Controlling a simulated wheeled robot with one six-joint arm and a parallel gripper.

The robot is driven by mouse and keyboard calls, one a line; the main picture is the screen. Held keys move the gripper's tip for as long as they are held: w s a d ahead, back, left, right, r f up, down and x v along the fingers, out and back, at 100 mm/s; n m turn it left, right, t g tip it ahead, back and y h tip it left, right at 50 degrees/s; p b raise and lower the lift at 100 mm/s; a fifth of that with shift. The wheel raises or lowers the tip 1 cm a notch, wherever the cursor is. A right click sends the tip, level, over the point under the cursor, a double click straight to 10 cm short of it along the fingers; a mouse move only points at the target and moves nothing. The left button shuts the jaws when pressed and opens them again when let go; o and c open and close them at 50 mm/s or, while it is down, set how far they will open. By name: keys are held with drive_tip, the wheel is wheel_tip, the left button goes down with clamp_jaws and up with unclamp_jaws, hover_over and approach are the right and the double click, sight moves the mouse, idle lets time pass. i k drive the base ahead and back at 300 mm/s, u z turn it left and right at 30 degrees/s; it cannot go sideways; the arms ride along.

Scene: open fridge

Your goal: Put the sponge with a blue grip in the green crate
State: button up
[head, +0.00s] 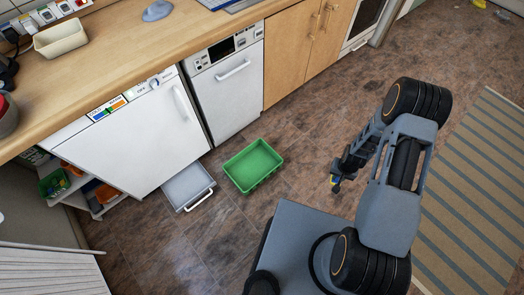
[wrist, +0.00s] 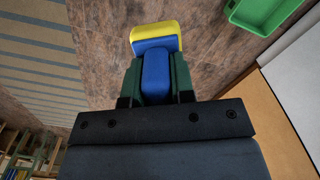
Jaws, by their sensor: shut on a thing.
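The sponge (wrist: 153,33) is yellow with a blue grip and shows in the wrist view between my fingers. My gripper (wrist: 154,78) is shut on the blue grip, with the yellow part beyond the fingertips. In the head view my gripper (head: 338,178) hangs over the floor to the right of the green crate, and the sponge (head: 335,187) shows small at its tip. The green crate (head: 253,166) stands on the floor in front of the white dishwasher and looks empty. It also shows at the top right of the wrist view (wrist: 265,14), apart from the sponge.
A grey tray or drawer (head: 188,186) with a white handle lies left of the crate, by the white fridge door (head: 130,140). Shelves (head: 75,195) with coloured things are at the left. A striped rug (head: 470,190) lies at the right. Floor between gripper and crate is clear.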

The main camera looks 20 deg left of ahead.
sight(253, 168)
drive_tip(key=i, duration=0.3)
drive_tip(key=u, duration=1.75)
drive_tip(key=i, duration=0.5)
drive_tip(key=u, duration=0.05)
